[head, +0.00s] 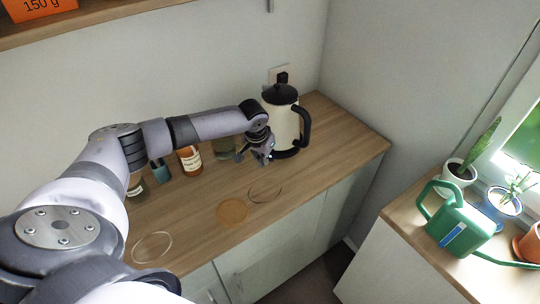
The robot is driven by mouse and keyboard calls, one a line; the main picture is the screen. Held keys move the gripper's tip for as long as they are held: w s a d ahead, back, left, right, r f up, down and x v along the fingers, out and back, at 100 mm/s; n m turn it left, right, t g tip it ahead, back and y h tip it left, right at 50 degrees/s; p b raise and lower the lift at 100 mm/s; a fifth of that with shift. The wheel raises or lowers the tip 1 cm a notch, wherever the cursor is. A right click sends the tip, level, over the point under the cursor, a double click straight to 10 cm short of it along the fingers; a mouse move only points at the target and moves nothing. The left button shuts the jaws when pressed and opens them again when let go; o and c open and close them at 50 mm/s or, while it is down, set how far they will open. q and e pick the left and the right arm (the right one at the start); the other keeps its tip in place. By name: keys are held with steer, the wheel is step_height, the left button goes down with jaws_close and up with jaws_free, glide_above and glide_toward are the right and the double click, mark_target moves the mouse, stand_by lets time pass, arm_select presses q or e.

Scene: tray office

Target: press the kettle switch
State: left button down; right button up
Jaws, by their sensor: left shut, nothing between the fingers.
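The kettle (284,128) is cream with a black lid, black handle and black base. It stands upright at the far right of the wooden counter, near the corner, with its handle to the right. My left gripper (256,158) is shut and empty, just left of the kettle and low by its base. I cannot tell whether it touches the kettle. The switch is not clearly visible; the gripper and wrist cover part of the kettle's left side. My right gripper is not in view.
Several bottles and jars, among them an amber bottle (189,160), stand along the wall behind my left arm. A round cork mat (232,212) lies on the counter (330,140). A green watering can (460,222) and potted plants stand on the right sill.

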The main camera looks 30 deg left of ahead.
arm_select(q)
steer(key=v, duration=1.2)
steer(key=shift+f, duration=0.1)
